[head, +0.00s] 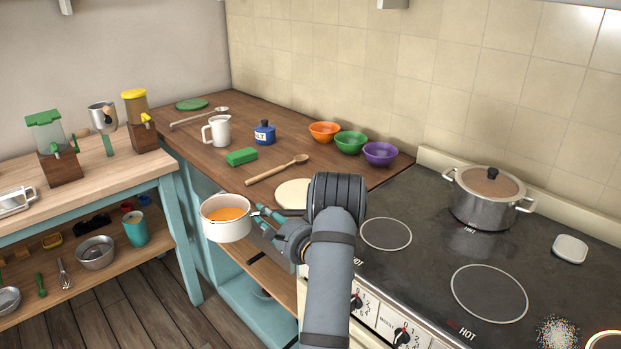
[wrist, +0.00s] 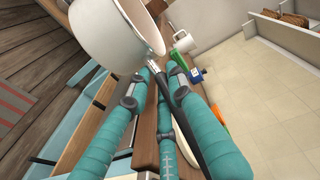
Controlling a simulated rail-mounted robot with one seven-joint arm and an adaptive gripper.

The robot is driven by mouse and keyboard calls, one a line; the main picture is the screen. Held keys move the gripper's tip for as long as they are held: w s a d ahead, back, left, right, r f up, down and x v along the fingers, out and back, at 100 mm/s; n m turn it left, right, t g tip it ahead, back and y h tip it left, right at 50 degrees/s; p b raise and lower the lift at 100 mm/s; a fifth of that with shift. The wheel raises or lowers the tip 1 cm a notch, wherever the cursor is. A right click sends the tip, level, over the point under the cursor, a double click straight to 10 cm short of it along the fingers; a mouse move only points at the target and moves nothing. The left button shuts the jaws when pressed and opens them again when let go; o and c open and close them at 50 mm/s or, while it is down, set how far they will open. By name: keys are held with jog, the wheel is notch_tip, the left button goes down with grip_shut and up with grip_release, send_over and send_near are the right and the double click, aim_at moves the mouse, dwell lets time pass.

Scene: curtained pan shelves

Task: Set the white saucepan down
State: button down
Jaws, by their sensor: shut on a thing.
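The white saucepan (head: 227,228) holds something orange and is in the air by the counter's front edge, roughly level. It also shows in the wrist view (wrist: 105,35), at the top. My gripper (head: 262,221) is shut on its dark handle (wrist: 190,115), with teal fingers on both sides of it. My arm hides part of the gripper and handle in the head view. The pan appears to hang over the floor and open lower shelf, apart from the wooden counter (head: 215,150).
A round pale board (head: 293,194), a wooden spoon (head: 277,170) and a green block (head: 241,156) lie on the counter. The stove (head: 440,250) at right carries a lidded steel pot (head: 485,200); its front rings are empty. A side table (head: 95,180) stands at left.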

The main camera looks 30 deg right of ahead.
jog(key=w+d+r+m+h, duration=0.5)
jog(key=w+r+h, duration=0.2)
jog(key=r+h, duration=0.1)
jog(key=s+d+r+m+g+h, duration=0.1)
jog(key=s+d+m+g+h, duration=0.6)
jog(key=h, duration=0.3)
jog(key=shift+d+r+m+b, duration=0.4)
jog(key=shift+d+m, duration=0.3)
jog(key=shift+m, duration=0.1)
jog(key=shift+a+f+b, duration=0.1)
jog(key=shift+b, duration=0.35)
